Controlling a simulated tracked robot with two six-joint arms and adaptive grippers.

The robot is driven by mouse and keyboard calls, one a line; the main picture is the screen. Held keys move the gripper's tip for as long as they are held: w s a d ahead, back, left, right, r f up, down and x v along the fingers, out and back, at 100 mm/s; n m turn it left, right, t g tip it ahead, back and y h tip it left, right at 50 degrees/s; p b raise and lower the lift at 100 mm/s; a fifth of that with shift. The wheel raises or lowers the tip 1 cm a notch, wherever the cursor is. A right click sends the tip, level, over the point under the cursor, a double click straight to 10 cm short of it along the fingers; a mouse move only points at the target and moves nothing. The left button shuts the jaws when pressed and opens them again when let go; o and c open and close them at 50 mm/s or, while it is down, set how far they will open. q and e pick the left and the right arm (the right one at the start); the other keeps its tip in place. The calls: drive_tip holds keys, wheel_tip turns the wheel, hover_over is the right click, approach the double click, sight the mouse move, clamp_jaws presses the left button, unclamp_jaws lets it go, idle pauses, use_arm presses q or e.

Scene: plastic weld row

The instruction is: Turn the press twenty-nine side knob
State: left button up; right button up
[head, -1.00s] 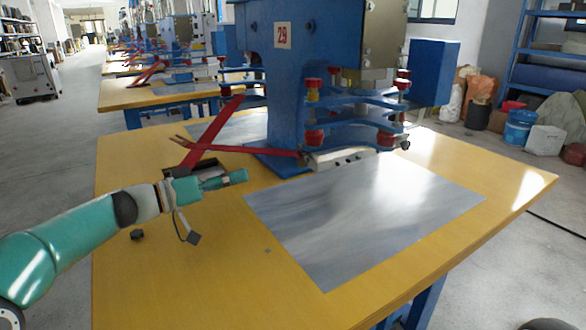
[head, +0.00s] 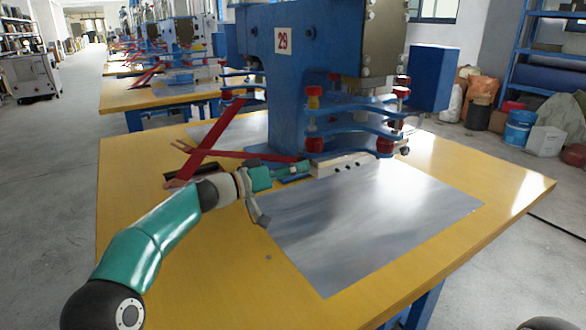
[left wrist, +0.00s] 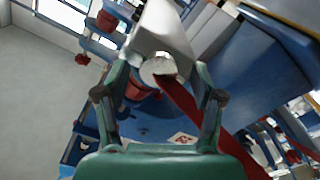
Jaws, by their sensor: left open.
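The blue press marked 29 (head: 283,40) stands on the yellow table. A pale control block (head: 345,163) with dark spots sits at its foot. My left gripper (head: 300,168) is open at the left end of this block. In the left wrist view, a pale round disc (left wrist: 158,70), probably the side knob, shows on the block's end between the open fingers of my left gripper (left wrist: 163,72). I cannot tell whether the fingers touch it. The knob is hidden in the head view. My right gripper is not in view.
Red crossed levers (head: 207,145) lie close behind my left gripper; one red bar (left wrist: 190,105) runs past the right finger in the wrist view. A grey metal sheet (head: 380,225) covers the table's front. Red knobs (head: 316,144) sit on the press plates.

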use_arm(q)
drive_tip(key=c, duration=1.1)
drive_tip(key=shift+n, duration=0.4)
drive_tip(key=shift+n+p, duration=0.3)
drive_tip(key=shift+n, duration=2.8)
drive_tip(key=o, duration=1.1)
drive_tip(key=shift+s, duration=0.1)
